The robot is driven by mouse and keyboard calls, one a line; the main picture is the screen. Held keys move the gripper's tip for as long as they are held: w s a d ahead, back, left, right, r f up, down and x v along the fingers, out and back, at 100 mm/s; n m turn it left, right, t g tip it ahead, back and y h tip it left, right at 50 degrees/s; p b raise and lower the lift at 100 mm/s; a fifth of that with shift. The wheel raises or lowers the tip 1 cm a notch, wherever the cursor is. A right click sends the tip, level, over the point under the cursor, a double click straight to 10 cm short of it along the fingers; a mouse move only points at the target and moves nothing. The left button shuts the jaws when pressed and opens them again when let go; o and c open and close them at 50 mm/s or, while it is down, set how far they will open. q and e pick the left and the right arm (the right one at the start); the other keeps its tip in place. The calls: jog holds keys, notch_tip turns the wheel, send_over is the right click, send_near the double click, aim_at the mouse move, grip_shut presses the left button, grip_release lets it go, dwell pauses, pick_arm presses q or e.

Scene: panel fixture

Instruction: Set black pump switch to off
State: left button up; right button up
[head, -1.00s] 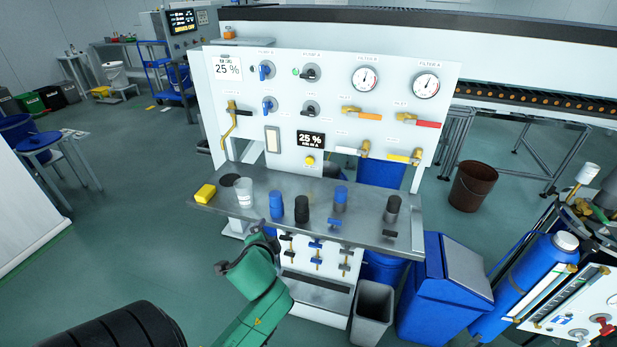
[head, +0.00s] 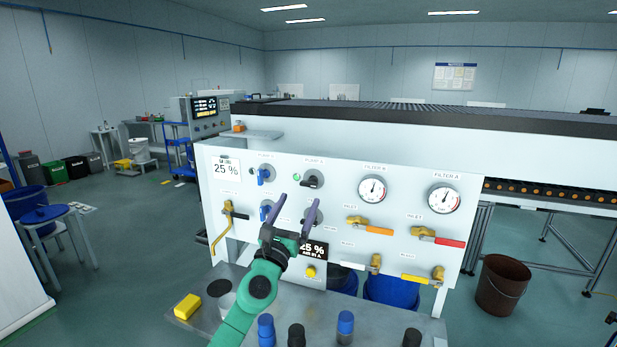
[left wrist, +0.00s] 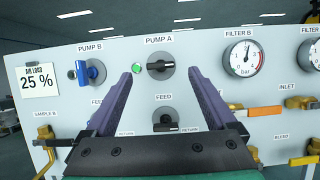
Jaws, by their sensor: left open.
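The black pump switch (head: 313,181), under the label PUMP A, is on the upper part of the white panel (head: 228,190). In the left wrist view the black switch (left wrist: 159,66) has its handle roughly horizontal, and a small green lamp (left wrist: 138,69) shows at its left. My left gripper (head: 300,199) is open and empty in front of the panel, below the black switch in the head view. In the left wrist view its purple fingers (left wrist: 160,76) stand either side of the switch, which appears between the tips. I cannot tell the remaining distance. My right gripper is out of view.
A blue pump switch (head: 265,175) is left of the black one. A black FEED knob (left wrist: 165,123) is below it, partly hidden in the head view. Gauges (head: 373,189) and valve handles (head: 377,230) are at the right. A shelf with bottles (head: 345,322) is below.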

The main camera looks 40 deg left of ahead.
aim_at(309, 182)
pick_arm(q)
jog(key=x, duration=0.5)
jog(key=f+x, duration=0.1)
jog(key=x, duration=0.2)
jog(key=shift+w+a+f, duration=0.1)
jog(key=shift+w+a, duration=0.05)
jog(key=shift+w, duration=0.25)
jog(key=shift+r, duration=0.2)
jog(key=shift+c, duration=0.9)
jog(key=shift+f, duration=0.1)
jog(key=c, duration=1.2)
jog(key=shift+w, duration=0.1)
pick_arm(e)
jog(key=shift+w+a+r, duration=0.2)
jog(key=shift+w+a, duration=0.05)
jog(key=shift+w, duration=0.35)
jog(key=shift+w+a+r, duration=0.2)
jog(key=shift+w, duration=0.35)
